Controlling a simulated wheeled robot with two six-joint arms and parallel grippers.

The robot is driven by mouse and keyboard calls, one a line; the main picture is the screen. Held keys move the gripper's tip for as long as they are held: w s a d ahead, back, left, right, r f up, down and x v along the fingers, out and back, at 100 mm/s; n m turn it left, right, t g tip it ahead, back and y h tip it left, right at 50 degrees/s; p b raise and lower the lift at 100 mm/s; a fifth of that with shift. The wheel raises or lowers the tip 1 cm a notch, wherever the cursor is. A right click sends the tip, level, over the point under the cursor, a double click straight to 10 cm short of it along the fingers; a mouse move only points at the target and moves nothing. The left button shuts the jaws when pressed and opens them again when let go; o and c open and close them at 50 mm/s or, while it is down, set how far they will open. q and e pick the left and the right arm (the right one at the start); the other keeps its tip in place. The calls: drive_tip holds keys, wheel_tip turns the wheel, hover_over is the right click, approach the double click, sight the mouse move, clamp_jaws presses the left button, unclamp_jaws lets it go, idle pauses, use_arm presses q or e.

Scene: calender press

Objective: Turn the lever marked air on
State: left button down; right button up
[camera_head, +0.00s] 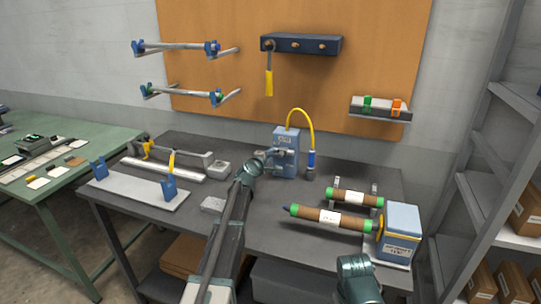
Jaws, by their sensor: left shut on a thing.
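A blue box (291,139) with a small, hard-to-read label stands at the back of the dark table, below the wall board. A yellow hose (302,112) arches from its top to a blue fitting (311,160) at its right. My left gripper (284,156) is at the box's front face, shut on a small part there that appears to be the lever. The jaws and wrist mostly hide this part, so its angle cannot be told. Part of my right arm shows at the bottom, but its gripper is out of view.
Brown rolls with green ends (331,218) and a blue-and-white unit (401,222) are at the table's right. A white tray with blue supports (135,190) lies left. A yellow-handled tool (269,82) hangs from the wall rail (315,45). Grey shelving (480,215) stands right.

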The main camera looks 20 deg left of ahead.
use_arm(q)
drive_tip(key=shift+r+m, duration=0.15)
drive_tip(key=shift+m, duration=0.35)
drive_tip(key=c, duration=0.9)
unclamp_jaws()
drive_tip(key=shift+o, duration=0.2)
drive_tip(key=s+r+p, duration=0.2)
drive_tip(key=s+p, duration=0.1)
drive_tip(key=s, duration=1)
drive_tip(key=shift+s+a+r, duration=0.2)
drive_tip(key=shift+s+r, duration=0.1)
drive_tip(key=shift+r, duration=0.05)
